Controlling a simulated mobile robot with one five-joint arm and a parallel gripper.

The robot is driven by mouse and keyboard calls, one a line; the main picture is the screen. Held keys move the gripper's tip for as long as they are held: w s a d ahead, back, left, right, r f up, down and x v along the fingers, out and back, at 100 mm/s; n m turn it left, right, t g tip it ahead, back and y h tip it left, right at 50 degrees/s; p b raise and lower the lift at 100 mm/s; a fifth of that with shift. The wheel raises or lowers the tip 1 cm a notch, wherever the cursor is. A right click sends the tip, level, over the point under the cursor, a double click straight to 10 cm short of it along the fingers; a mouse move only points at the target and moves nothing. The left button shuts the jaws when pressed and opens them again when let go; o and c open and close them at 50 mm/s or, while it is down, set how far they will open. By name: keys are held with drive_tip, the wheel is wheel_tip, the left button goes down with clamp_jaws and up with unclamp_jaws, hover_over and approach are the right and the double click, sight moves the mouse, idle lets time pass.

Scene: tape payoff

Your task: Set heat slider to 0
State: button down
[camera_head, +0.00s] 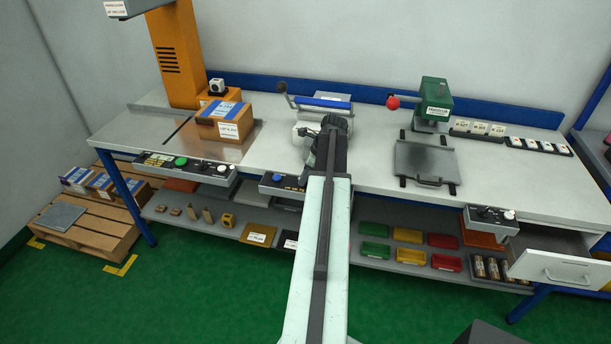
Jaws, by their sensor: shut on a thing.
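My gripper (322,150) is at the end of my outstretched arm, over the middle of the bench, just in front of the sealer with the blue bar (323,102). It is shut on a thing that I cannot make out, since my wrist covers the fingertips. A pale rounded part (303,130) shows just left of the wrist. The middle control box (283,184), with a blue knob, sits on the bench's front edge; my arm crosses its right end. I cannot pick out the heat slider or its setting.
A labelled carton (224,122) stands to the left by an orange column (178,60). A green press (434,100) with a red ball handle and a dark plate (426,162) are to the right. A drawer (555,262) juts out at front right.

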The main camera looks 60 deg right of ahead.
drive_tip(key=shift+s+d, duration=0.3)
drive_tip(key=shift+s, duration=0.55)
drive_tip(key=shift+s+d, duration=0.35)
drive_tip(key=shift+s, duration=0.5)
drive_tip(key=shift+s+d, duration=0.3)
drive_tip(key=shift+s, duration=0.55)
drive_tip(key=c, duration=1.2)
unclamp_jaws()
drive_tip(key=shift+r, duration=0.2)
drive_tip(key=a+p+v, duration=0.1)
drive_tip(key=p+v, duration=0.6)
drive_tip(key=shift+d+r, duration=0.25)
drive_tip(key=shift+d, duration=0.25)
drive_tip(key=shift+s, duration=0.1)
